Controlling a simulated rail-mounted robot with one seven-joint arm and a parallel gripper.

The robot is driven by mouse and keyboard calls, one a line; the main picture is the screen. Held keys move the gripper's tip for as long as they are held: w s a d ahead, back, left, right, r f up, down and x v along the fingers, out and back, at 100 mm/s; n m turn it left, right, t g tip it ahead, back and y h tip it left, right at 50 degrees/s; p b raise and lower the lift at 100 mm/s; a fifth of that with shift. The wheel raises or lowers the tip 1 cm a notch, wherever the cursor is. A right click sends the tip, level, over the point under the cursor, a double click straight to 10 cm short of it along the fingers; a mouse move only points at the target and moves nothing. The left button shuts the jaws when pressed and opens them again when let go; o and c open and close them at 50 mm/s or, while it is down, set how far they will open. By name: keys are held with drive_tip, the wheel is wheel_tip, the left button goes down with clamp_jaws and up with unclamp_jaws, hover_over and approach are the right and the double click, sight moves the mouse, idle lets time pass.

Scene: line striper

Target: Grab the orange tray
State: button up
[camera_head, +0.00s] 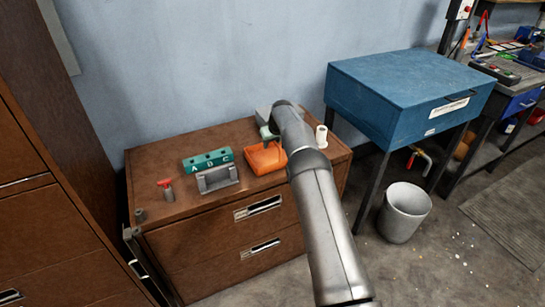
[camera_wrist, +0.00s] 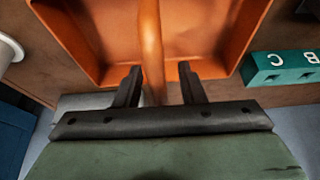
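The orange tray (camera_head: 262,160) sits on the wooden cabinet top, against the right of the lettered block. It fills the upper part of the wrist view (camera_wrist: 215,40), where a rounded orange bar runs down its middle. My gripper (camera_wrist: 160,68) is over the tray's near edge in the wrist view, with its two dark fingers apart. The bar lies between the fingers, with visible gaps on both sides. In the head view my gripper (camera_head: 268,140) is at the tray's back side, partly hidden by my arm.
A teal block marked A, B, C (camera_head: 208,161) and a grey holder (camera_head: 217,179) stand left of the tray. A red-topped item (camera_head: 166,190) is farther left. A white cylinder (camera_head: 321,137) stands to the right. A blue cabinet (camera_head: 400,95) and grey bin (camera_head: 404,213) are beyond.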

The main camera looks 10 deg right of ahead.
clamp_jaws()
drive_tip(key=shift+r, duration=0.1)
idle(0.3)
